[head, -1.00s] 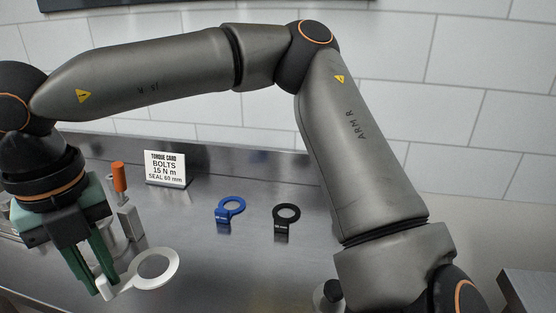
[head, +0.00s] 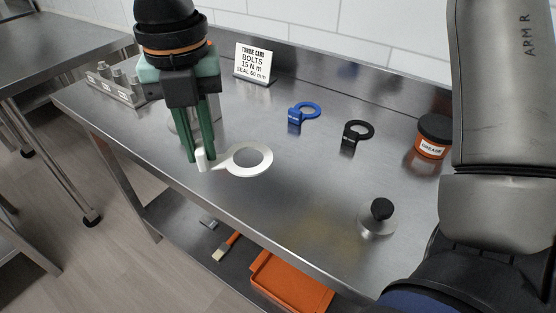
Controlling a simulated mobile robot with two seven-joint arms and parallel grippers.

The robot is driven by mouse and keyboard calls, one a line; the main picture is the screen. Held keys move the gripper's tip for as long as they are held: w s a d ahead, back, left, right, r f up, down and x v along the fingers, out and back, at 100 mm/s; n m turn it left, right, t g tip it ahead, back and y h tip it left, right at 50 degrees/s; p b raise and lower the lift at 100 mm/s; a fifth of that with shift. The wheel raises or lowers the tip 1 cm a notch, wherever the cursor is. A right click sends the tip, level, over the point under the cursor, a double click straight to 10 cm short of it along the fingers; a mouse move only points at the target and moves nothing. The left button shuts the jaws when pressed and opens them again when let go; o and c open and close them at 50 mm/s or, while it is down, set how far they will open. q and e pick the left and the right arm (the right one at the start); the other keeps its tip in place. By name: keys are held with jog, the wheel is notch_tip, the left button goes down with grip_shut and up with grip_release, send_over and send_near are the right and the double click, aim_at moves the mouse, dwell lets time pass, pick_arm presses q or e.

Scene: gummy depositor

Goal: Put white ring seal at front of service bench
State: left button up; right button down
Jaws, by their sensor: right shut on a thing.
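The white ring seal (head: 264,168) is a flat white ring with a tab (head: 203,160). It is over the front-left part of the steel service bench (head: 300,205), close to its front edge. My right gripper (head: 200,156), with green fingers, points down and is shut on the tab. I cannot tell for sure whether the ring touches the bench top or is just above it. My left gripper is not in view.
A blue ring (head: 307,110), a black ring (head: 358,131), an orange jar (head: 433,138) and a black-knobbed metal disc (head: 378,218) stand on the bench. A torque card (head: 253,64) and a metal block (head: 118,86) are behind. An orange tray (head: 292,282) is below.

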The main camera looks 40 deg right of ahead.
aim_at(241, 146)
jog(key=d+f, duration=0.1)
jog(key=d, duration=0.3)
jog(key=d+f, duration=0.1)
jog(key=d, duration=0.1)
jog(key=shift+s+f, duration=0.2)
jog(key=shift+f, duration=0.1)
jog(key=d+f, duration=0.4)
jog(key=f, duration=0.1)
jog(key=shift+s+d, duration=0.15)
jog(key=shift+d, duration=0.05)
jog(key=f, duration=0.2)
jog(key=d+f+b, duration=0.1)
jog(key=shift+f, duration=0.65)
jog(key=shift+f+b, duration=0.25)
jog(key=shift+b, duration=0.05)
jog(key=c, duration=0.9)
grip_release()
jog(key=shift+r, duration=0.1)
jog(key=shift+o, duration=0.2)
